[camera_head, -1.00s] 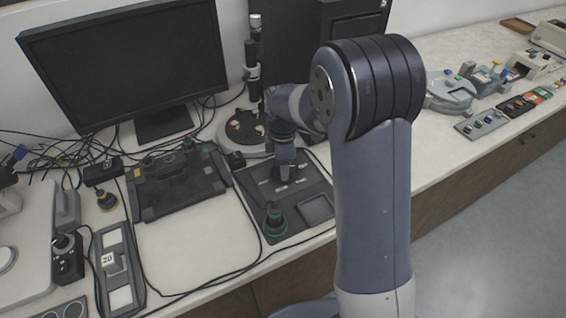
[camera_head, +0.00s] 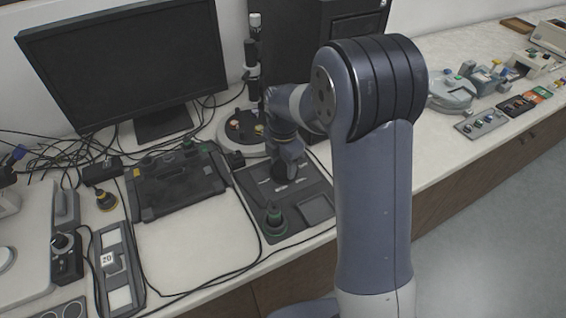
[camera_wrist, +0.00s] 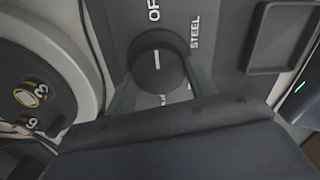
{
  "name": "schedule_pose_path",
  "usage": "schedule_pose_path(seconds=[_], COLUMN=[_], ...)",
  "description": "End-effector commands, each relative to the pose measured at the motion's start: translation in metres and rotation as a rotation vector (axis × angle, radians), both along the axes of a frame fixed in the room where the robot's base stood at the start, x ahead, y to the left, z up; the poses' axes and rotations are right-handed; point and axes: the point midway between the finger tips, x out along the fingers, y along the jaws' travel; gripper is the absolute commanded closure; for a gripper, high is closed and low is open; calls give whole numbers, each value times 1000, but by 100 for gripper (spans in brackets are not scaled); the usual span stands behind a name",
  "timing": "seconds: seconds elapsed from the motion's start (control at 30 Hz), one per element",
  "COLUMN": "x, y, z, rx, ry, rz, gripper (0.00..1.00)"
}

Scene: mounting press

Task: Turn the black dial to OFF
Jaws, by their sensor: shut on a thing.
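The black dial (camera_wrist: 158,72) is a round knob with a white pointer line, seen in the wrist view. The line points up toward a label that reads "OF", with the rest cut off by the frame edge. A "STEEL" label is to the right of the dial. My gripper (camera_wrist: 162,84) is shut on the dial, one finger on each side. In the head view my gripper (camera_head: 285,168) is turned down over the dark panel (camera_head: 255,183) and mostly hides the dial.
A green-based knob (camera_head: 273,222) stands on the panel's front part, beside a shallow square recess (camera_head: 316,208). A round-based stand (camera_head: 253,85) is behind the panel. A black device (camera_head: 178,182) lies to the left, with cables around it.

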Motion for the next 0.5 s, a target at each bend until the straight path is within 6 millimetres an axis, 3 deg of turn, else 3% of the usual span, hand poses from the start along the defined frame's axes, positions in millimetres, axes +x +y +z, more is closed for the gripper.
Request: schedule_pose_path(seconds=[0.37,0.4,0.5], x=[1,1,1], y=[0,0,0], z=[1,1,1], rx=[-1,-1,-1], ry=[-3,-3,-3], rz=[7,7,7], gripper=[71,46,38])
